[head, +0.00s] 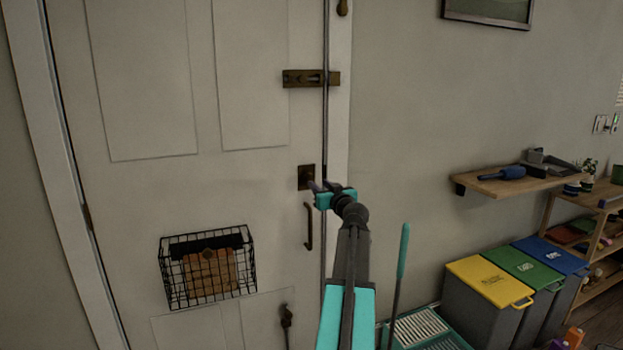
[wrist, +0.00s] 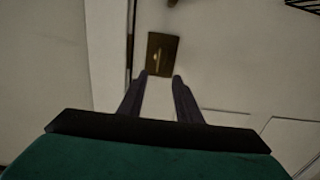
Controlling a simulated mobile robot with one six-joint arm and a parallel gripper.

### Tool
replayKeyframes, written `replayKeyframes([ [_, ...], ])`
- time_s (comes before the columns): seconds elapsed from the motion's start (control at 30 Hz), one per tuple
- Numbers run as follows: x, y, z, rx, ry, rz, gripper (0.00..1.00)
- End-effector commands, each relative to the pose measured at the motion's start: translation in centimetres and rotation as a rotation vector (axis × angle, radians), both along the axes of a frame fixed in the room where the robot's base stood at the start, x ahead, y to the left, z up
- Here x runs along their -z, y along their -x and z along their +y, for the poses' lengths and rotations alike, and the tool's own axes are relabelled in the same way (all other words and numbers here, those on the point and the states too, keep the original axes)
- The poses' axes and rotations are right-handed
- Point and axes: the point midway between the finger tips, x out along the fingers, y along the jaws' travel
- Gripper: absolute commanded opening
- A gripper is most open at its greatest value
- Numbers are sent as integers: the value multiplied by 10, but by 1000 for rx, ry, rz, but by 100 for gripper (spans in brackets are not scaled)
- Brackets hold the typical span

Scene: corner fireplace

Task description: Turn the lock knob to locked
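The lock is a dark brass square plate (head: 306,177) on the white door, near its right edge and above the pull handle. In the wrist view the plate (wrist: 163,43) lies just beyond my fingertips, and the lock knob (wrist: 162,57) shows as a small pale bar across it. My gripper (head: 313,187) is in front of the plate's lower right part and hides some of it in the head view. In the wrist view its two fingers (wrist: 160,77) are apart with nothing between them. They look short of the knob; I cannot tell the exact gap.
A slide bolt (head: 308,78) is above the lock and a curved pull handle (head: 309,226) is below. A wire basket (head: 207,268) hangs on the door. A wall shelf (head: 515,183) and lidded bins (head: 490,281) stand to the right. A teal-handled tool (head: 403,255) stands beside my arm.

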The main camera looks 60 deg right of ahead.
Motion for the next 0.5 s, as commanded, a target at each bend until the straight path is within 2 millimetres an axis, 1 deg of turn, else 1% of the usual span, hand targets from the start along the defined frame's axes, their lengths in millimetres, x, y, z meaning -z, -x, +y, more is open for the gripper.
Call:
replayKeyframes([
  [0.03,-2,-6,-5,0,-1,-1,31],
  [0.5,-1,-45,-34,0,0,0,31],
])
